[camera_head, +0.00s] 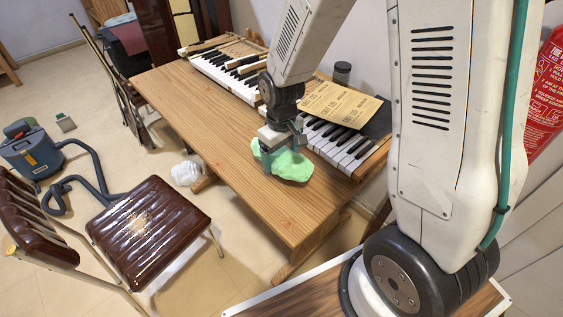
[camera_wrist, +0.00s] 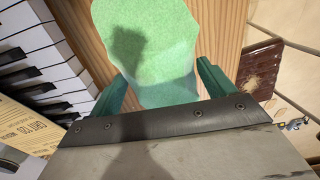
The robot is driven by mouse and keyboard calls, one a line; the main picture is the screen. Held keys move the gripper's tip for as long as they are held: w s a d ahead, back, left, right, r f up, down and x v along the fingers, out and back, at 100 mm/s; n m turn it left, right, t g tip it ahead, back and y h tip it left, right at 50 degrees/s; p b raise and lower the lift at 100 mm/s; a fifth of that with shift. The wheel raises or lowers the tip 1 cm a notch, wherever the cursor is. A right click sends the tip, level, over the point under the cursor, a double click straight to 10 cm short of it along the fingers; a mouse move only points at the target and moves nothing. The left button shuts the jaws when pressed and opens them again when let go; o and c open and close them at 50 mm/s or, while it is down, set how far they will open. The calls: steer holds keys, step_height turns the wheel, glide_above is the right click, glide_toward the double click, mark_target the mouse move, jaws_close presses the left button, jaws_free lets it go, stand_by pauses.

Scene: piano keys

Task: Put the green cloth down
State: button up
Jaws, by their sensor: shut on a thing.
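The green cloth (camera_head: 290,166) is a pale green, flat, rounded piece at the right part of the wooden table (camera_head: 215,125), in front of the piano keys. In the wrist view the cloth (camera_wrist: 145,45) fills the space between the two teal fingers. My gripper (camera_head: 280,158) is over the cloth with its fingers pointing down, shut on it. My gripper also shows in the wrist view (camera_wrist: 160,92). Its hand hides part of the cloth in the head view. I cannot tell whether the cloth's underside touches the table.
Piano keys (camera_head: 345,150) lie right of the cloth, with another keyboard section (camera_head: 225,76) further back. A printed cardboard sheet (camera_head: 338,104) and a dark jar (camera_head: 342,72) are behind. A brown chair (camera_head: 150,228) stands left. The table's left half is mostly clear.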

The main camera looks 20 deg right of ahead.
mark_target(281, 163)
steer(key=shift+d+f, duration=0.1)
steer(key=shift+f, duration=1.65)
steer(key=shift+f, duration=0.15)
steer(key=o, duration=1.2)
step_height(281, 163, up, 12)
steer(key=shift+r, duration=0.25)
steer(key=s+d+r+m, duration=0.1)
steer(key=s+r, duration=0.4)
steer(key=s, duration=0.2)
steer(key=s+d+r+m, duration=0.1)
steer(key=s+r, duration=0.4)
steer(key=s, duration=0.2)
steer(key=s+r+m+t, duration=0.1)
steer(key=s+r, duration=0.4)
steer(key=s, duration=0.2)
steer(key=shift+s+d+r+m, duration=0.2)
steer(key=shift+s+d+m, duration=0.2)
